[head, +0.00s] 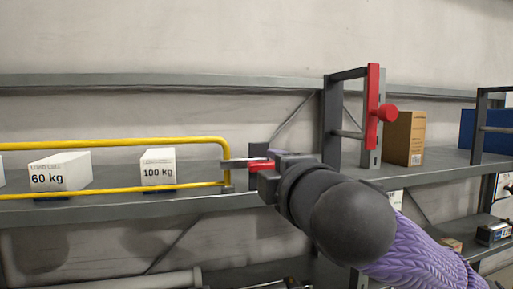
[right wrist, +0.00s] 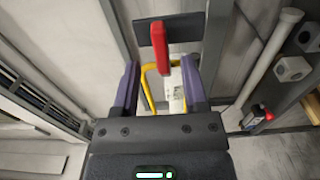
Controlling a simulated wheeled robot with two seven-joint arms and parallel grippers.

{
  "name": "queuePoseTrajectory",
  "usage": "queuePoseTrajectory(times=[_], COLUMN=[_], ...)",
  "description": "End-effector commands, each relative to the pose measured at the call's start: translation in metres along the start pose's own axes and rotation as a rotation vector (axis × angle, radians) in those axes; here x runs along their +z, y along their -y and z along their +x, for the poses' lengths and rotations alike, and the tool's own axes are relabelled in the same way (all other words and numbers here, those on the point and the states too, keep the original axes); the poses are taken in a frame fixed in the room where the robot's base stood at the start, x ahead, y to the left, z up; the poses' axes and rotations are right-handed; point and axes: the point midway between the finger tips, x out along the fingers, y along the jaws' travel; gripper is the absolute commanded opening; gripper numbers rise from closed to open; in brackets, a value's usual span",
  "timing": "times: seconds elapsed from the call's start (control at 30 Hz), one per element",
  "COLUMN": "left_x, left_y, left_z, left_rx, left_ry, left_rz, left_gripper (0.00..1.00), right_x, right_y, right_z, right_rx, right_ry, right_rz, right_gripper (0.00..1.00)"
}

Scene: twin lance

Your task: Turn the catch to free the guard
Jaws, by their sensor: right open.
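The yellow guard (head: 120,144) is a long tubular rail along the shelf front, ending near my right gripper. The catch is a red lever (head: 261,166) on a dark plate; it also shows in the right wrist view as a red bar (right wrist: 161,45). My right gripper (head: 250,166) is open around the lever. In the right wrist view its purple fingers (right wrist: 160,72) stand on either side of the bar's lower end, with gaps visible. The guard's yellow end (right wrist: 147,85) shows beyond the fingers. My left gripper is not in view.
White boxes marked 60 kg (head: 60,172) and 100 kg (head: 158,168) stand behind the guard. A dark upright frame with a red bar and knob (head: 373,108) stands right of my gripper, with a cardboard box (head: 404,138) beyond it. A grey shelf (head: 110,208) runs below.

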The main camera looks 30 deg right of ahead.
Motion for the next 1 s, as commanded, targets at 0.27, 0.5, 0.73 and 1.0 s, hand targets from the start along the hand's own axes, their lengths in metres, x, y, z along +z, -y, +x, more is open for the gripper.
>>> queuePoseTrajectory(times=[0.27,0.5,0.73,1.0], left_x=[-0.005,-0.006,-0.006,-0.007], left_y=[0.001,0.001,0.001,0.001], left_z=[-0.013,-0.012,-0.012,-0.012], left_rx=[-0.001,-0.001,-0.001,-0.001], left_ry=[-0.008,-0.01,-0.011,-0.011], left_rz=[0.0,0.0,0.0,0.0], left_gripper=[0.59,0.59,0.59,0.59], right_x=[0.0,0.0,0.0,0.0], right_y=[0.0,0.001,0.001,0.001], right_z=[0.035,0.038,0.037,0.037], right_rx=[0.0,0.001,0.001,0.0], right_ry=[-0.001,-0.001,-0.001,-0.001], right_rz=[0.001,0.0,0.001,0.001], right_gripper=[0.56,0.56,0.14,0.0])
